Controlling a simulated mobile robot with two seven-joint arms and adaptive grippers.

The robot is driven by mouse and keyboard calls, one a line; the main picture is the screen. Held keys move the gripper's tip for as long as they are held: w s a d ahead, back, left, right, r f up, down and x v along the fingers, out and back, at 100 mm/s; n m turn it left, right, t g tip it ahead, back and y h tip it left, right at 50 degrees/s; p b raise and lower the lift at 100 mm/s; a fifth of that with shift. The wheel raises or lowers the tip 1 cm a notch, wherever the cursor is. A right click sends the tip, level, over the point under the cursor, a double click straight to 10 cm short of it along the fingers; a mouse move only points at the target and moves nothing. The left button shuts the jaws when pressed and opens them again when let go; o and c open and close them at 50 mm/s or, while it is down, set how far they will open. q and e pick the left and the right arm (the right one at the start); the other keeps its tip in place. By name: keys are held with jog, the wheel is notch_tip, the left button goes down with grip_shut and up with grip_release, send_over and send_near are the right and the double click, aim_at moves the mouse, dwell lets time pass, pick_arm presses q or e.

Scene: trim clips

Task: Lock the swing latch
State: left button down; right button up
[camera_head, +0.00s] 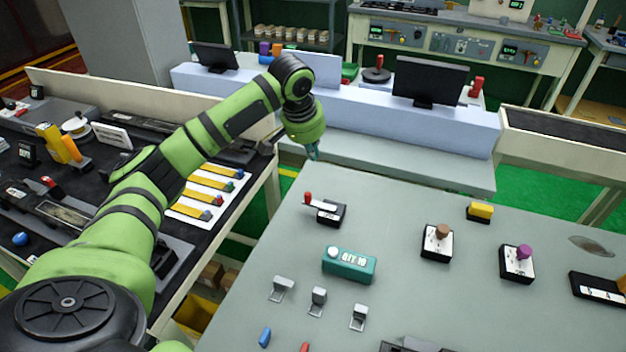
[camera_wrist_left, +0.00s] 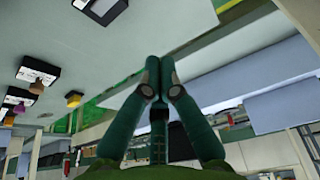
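What looks like the swing latch (camera_head: 331,213) is a small black block on the grey table. A light lever lies across it, with a red knob (camera_head: 308,198) at its left end. In the left wrist view, a black block with a pale top (camera_wrist_left: 101,9) at the upper edge seems to be the same latch, partly cut off. My left gripper (camera_head: 313,156) is above and beyond the latch near the table's far edge, apart from it. In the left wrist view its green fingers (camera_wrist_left: 159,62) meet at the tips with nothing between them. My right gripper is not in view.
A teal box (camera_head: 348,264) stands nearer on the grey table (camera_head: 400,205), with several small metal brackets in front. Two knobbed switches (camera_head: 437,243) (camera_head: 517,263) and a yellow-topped block (camera_head: 480,212) are to the right. A dark bench (camera_head: 100,175) with trays lies left, across a gap.

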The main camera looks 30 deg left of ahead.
pick_arm(q)
jog(key=p+x, duration=0.2)
jog(key=x, duration=0.7)
jog(key=shift+w+f, duration=0.3)
jog(key=shift+f, duration=0.05)
jog(key=shift+s+a+f+p, duration=0.1)
jog(key=shift+s+p, duration=0.1)
jog(key=shift+p, duration=0.25)
jog(key=s+p, duration=0.1)
jog(key=s, duration=0.1)
jog(key=shift+s, duration=0.3)
jog(key=shift+s+p, duration=0.35)
jog(key=shift+s, duration=0.1)
jog(key=shift+f, duration=0.1)
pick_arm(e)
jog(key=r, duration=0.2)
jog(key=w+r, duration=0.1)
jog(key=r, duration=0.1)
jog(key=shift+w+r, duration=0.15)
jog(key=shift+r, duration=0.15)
pick_arm(q)
jog(key=shift+w+d, duration=0.1)
jog(key=shift+d, duration=0.15)
